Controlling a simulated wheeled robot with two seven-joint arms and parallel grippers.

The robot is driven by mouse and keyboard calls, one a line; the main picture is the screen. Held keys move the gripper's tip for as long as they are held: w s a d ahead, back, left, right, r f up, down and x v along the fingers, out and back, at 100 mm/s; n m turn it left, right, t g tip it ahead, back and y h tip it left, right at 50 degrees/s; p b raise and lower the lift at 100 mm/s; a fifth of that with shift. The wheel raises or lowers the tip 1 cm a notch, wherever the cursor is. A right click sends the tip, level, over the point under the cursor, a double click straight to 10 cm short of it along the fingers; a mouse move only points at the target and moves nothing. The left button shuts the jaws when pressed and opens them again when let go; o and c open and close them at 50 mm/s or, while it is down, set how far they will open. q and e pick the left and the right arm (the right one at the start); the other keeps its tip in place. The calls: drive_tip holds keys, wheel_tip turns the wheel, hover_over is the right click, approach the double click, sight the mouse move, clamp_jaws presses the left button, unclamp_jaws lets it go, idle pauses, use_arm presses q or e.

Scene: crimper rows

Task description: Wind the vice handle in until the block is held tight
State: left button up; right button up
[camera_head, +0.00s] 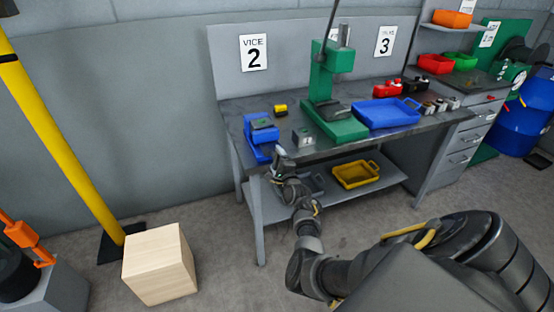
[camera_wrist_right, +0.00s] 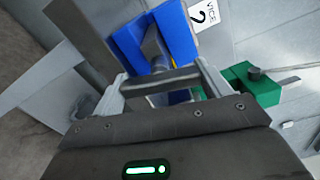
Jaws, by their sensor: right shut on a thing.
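The blue vice (camera_head: 262,133) stands at the left front end of the grey workbench, below the "VICE 2" sign. A dark piece sits at its top; I cannot tell how tightly it is held. My right gripper (camera_head: 279,154) is at the front of the vice. In the right wrist view, the blue vice (camera_wrist_right: 128,42) is just beyond the fingers. My right gripper (camera_wrist_right: 162,88) is shut on the grey bar of the vice handle (camera_wrist_right: 160,81), which lies across between its fingers. My left gripper is out of view.
A small grey block (camera_head: 302,137) and a green press (camera_head: 330,80) are right of the vice, then a blue tray (camera_head: 388,112). A yellow tray (camera_head: 356,174) is on the lower shelf. A wooden box (camera_head: 159,264) and yellow post (camera_head: 60,140) stand left.

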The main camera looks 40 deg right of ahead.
drive_tip(key=m+p, duration=0.1)
drive_tip(key=m, duration=0.3)
drive_tip(key=shift+a+f+m, duration=0.1)
drive_tip(key=shift+m, duration=0.3)
idle(0.4)
drive_tip(key=o, duration=1)
drive_tip(key=v, duration=1)
drive_tip(key=shift+s+a, duration=0.2)
drive_tip(key=shift+s, duration=0.15)
